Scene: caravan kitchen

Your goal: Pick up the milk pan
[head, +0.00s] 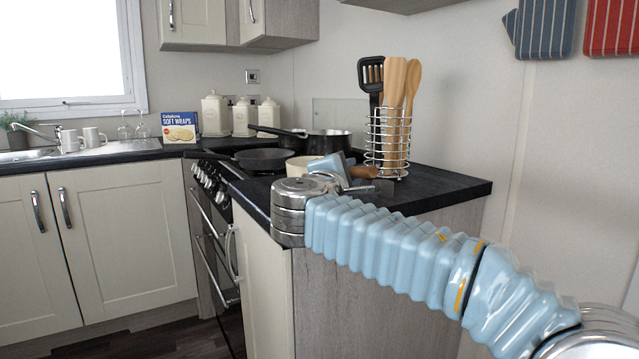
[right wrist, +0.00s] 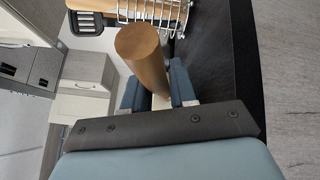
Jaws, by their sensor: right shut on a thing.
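The milk pan (head: 301,167) is cream with a wooden handle and shows on the near end of the dark worktop in the head view. My right arm partly hides the pan, so I cannot tell whether its base touches the surface. My right gripper (head: 352,178) is shut on the wooden handle. In the right wrist view the round wooden handle (right wrist: 142,52) stands up between the blue fingers of the gripper (right wrist: 155,92). The pan's bowl is not clear in that view. My left gripper is not in view.
A wire utensil holder (head: 388,145) with wooden spoons and a black turner stands close behind the handle. A dark frying pan (head: 262,158) and a black saucepan (head: 328,143) are on the hob behind. The worktop (head: 440,190) is clear at right.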

